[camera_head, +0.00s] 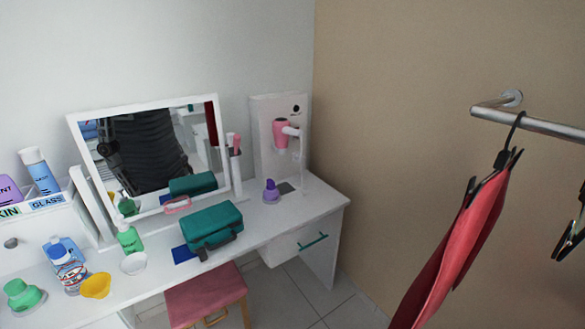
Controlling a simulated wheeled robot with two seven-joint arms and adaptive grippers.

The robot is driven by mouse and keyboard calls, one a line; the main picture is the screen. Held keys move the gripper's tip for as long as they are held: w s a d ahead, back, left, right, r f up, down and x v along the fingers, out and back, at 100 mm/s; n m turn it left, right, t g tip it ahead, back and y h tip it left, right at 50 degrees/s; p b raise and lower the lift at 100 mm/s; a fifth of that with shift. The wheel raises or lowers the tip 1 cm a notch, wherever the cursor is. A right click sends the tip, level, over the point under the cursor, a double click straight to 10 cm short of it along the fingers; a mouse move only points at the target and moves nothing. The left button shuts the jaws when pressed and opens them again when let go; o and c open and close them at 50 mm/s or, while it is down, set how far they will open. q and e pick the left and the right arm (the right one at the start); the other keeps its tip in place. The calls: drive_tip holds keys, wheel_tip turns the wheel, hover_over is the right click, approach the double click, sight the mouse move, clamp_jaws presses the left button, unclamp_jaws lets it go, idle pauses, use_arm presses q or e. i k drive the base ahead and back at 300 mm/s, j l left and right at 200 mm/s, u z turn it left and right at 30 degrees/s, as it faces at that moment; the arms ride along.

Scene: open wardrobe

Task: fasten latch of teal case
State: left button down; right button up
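The teal case (212,222) stands on the white dressing table, in front of the mirror. Its lid looks down. A dark grey handle and latch part (218,244) shows on its front side, facing the stool; it is too small to tell whether the latch is fastened. Neither of my grippers is in view.
A pink stool (203,292) stands in front. Red clothing (462,240) hangs from a rail at right.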

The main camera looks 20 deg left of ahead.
sight(201, 251)
drive_tip(key=u, duration=1.25)
